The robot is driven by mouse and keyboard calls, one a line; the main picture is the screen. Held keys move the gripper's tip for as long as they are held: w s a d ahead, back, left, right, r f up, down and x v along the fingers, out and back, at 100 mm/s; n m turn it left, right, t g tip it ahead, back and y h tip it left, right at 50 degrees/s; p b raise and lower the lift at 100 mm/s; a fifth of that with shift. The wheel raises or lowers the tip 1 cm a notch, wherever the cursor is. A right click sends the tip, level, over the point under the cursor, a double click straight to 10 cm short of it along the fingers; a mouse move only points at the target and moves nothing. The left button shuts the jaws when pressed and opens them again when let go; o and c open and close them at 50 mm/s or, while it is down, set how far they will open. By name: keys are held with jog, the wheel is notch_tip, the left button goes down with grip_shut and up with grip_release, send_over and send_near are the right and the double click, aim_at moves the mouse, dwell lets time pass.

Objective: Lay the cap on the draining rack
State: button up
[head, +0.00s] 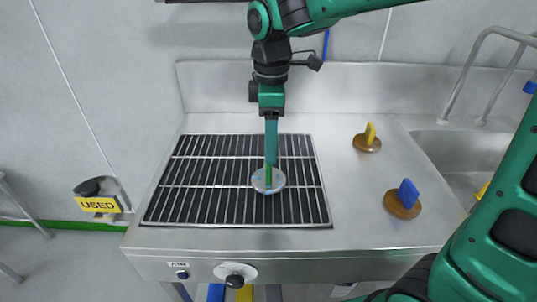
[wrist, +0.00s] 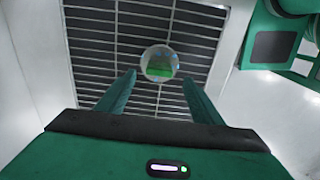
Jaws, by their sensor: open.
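A round silvery cap (head: 262,183) with an upright green tab lies on the dark-barred draining rack (head: 200,215), right of the rack's middle. My gripper (head: 271,163) points down just above the cap. In the wrist view the cap (wrist: 159,52) shows just beyond the fingertips, between their lines. My gripper (wrist: 159,80) is open there, with a finger on each side and nothing held. In the head view the fingers overlap and partly cover the tab, so any contact with it cannot be told.
A brown cap with a yellow tab (head: 367,144) and another with a blue tab (head: 403,203) stand on the steel top right of the rack. A sink (head: 460,150) with rails is at far right. A holder labelled USED (head: 97,204) hangs at left.

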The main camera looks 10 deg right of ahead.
notch_tip(320, 180, up, 5)
jog(key=s+d+f+m, duration=0.25)
jog(key=d+m, duration=0.35)
jog(key=d, duration=0.6)
jog(key=s+d+f+m, duration=0.2)
jog(key=s+d+m, duration=0.3)
jog(key=s+d, duration=0.1)
jog(key=s+d+f+m, duration=0.3)
jog(key=s+d+m, duration=0.2)
jog(key=s+d, duration=0.1)
jog(key=s+d+f+m, duration=0.3)
jog(key=s+d+m, duration=0.3)
jog(key=s, duration=0.1)
jog(key=shift+s+f, duration=0.15)
jog(key=shift+s, duration=0.15)
jog(key=shift+a, duration=0.1)
